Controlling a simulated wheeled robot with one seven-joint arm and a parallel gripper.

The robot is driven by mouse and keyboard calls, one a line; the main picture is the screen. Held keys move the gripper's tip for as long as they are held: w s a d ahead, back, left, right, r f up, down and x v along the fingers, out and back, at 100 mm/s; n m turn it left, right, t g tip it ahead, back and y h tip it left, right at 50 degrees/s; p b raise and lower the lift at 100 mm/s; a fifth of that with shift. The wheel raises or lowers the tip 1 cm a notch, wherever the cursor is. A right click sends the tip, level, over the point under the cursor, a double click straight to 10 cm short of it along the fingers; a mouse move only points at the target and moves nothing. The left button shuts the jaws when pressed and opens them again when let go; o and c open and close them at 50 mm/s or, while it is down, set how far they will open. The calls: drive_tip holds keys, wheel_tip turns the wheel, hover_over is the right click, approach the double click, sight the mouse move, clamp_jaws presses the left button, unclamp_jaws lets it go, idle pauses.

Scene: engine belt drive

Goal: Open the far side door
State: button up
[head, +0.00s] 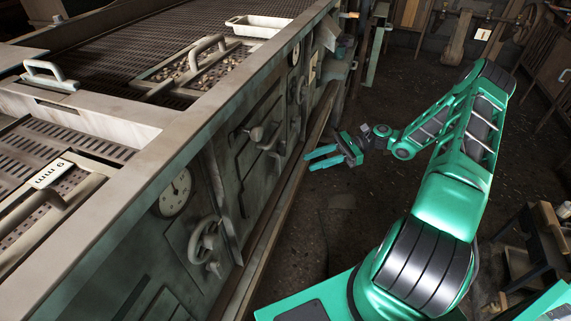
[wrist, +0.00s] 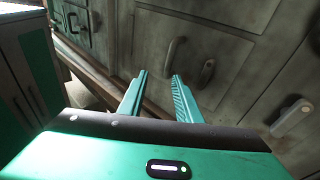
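The side of the long grey-green machine holds several doors. In the head view, a middle door (head: 247,165) carries lever handles (head: 262,136) and looks closed. A farther door (head: 301,100), below a small dial, also looks closed; I cannot be sure which one is the far side door. My green gripper (head: 318,158) is beside the machine, over the floor, apart from the doors. In the wrist view, my gripper (wrist: 159,90) is open and empty, its fingers pointing at a panel with two dark handles (wrist: 172,53). A lighter latch handle (wrist: 290,115) is at right.
A gauge (head: 175,192) and a handwheel (head: 205,243) are on the machine's near side. A ledge (head: 275,225) runs along its foot. Trays sit on top. A bench (head: 530,245) stands at right; dark floor (head: 330,215) lies between.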

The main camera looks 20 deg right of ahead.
sight(272, 168)
drive_tip(key=w+a+m+t+y, duration=0.1)
drive_tip(key=w+a, duration=0.1)
drive_tip(key=a, duration=0.7)
drive_tip(key=shift+w+a+f+t+y, duration=0.2)
drive_tip(key=shift+w+t+y, duration=0.1)
drive_tip(key=shift+w, duration=0.05)
drive_tip(key=shift+c, duration=0.7)
clamp_jaws()
